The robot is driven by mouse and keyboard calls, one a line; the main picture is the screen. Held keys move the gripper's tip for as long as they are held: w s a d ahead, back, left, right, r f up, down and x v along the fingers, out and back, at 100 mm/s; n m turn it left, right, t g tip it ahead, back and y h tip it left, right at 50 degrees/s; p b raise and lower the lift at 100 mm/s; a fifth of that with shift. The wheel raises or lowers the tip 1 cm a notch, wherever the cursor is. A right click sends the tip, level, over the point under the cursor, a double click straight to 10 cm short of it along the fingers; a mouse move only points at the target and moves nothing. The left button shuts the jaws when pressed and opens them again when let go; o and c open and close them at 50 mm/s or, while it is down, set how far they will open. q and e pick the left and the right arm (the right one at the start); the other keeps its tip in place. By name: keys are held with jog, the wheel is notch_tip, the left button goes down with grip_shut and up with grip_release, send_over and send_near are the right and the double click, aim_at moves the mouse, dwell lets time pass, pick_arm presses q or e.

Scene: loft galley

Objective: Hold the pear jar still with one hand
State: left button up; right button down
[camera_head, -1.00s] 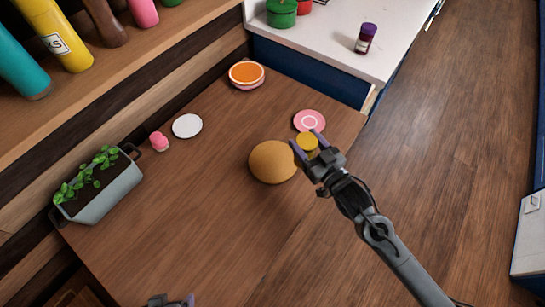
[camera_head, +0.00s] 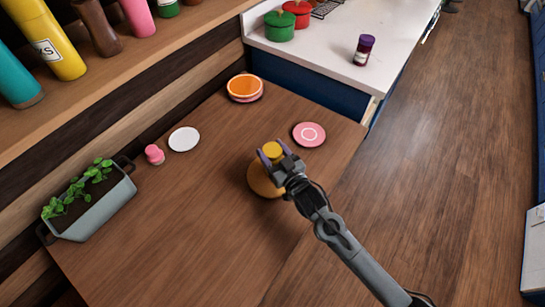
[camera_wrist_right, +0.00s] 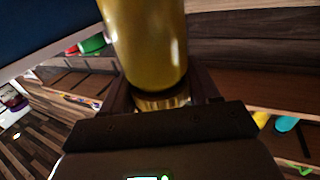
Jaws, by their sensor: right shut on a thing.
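The yellow jar, which looks like the pear jar, shows its round yellow top (camera_head: 272,150) in the head view. My right gripper (camera_head: 273,153) is shut on it, one finger on each side. In the right wrist view the jar's glossy yellow body (camera_wrist_right: 147,42) rises from between the fingers, with a gold band close to the palm. The jar is over the round tan board (camera_head: 262,182), and the gripper hides part of that board. I cannot tell whether the jar touches it. My left gripper is not in view.
A pink plate (camera_head: 309,134) lies right of the jar. A white disc (camera_head: 183,139), a small pink item (camera_head: 154,154), an orange-topped round dish (camera_head: 245,86) and a planter (camera_head: 92,205) stand along the wall side. The near middle of the table is clear.

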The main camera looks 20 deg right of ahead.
jog(key=shift+f, duration=1.15)
jog(key=shift+f, duration=0.15)
jog(key=shift+c, duration=1.2)
grip_release()
